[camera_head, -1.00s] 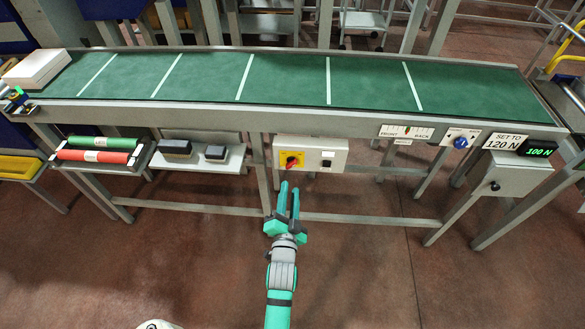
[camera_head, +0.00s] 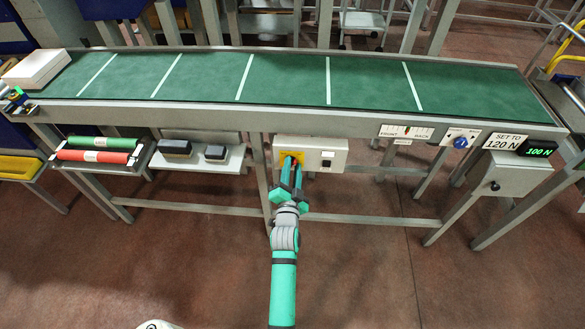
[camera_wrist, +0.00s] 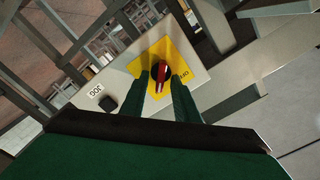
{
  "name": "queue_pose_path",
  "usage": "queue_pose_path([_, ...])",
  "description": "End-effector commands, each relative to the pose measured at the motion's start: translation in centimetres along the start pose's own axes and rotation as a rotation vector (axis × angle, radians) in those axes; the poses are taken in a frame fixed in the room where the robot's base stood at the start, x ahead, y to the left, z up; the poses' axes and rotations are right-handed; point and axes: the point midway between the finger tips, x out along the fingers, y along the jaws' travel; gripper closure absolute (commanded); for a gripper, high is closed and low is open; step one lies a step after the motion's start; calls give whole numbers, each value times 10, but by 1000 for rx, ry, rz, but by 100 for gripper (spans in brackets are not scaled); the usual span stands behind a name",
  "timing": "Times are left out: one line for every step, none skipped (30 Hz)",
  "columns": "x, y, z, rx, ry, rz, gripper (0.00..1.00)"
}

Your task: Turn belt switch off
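The belt switch is a red rotary knob (camera_wrist: 161,77) on a square yellow plate (camera_wrist: 181,58), mounted on a white control box (camera_head: 322,148) under the conveyor's front rail. In the wrist view the red handle shows between the fingertips of my gripper (camera_wrist: 160,80), lying roughly along the fingers. The fingers are apart, one on each side of the knob, with slim gaps visible. Whether the fingertips touch the plate cannot be told.
A dark button (camera_wrist: 108,103) sits on the same box beside the plate. The green conveyor belt (camera_head: 290,80) runs above. A shelf (camera_head: 233,160) with dark blocks is left of the box.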

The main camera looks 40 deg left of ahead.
Motion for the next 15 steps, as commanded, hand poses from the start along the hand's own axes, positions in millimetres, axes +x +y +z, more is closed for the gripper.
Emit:
queue_pose_path([0,0,0,0,0,0,72])
queue_pose_path([0,0,0,0,0,0,72])
queue_pose_path([0,0,0,0,0,0,72])
queue_pose_path([0,0,0,0,0,0,77])
queue_pose_path([0,0,0,0,0,0,84])
queue_pose_path([0,0,0,0,0,0,93])
queue_pose_path([0,0,0,0,0,0,100])
queue_pose_path([0,0,0,0,0,0,100])
queue_pose_path([0,0,0,0,0,0,100])
queue_pose_path([0,0,0,0,0,0,100])
queue_pose_path([0,0,0,0,0,0,100])
queue_pose_path([0,0,0,-1,0,0,100])
queue_pose_path([0,0,0,-2,0,0,100])
queue_pose_path([0,0,0,-3,0,0,100])
queue_pose_path([0,0,0,-7,0,0,100])
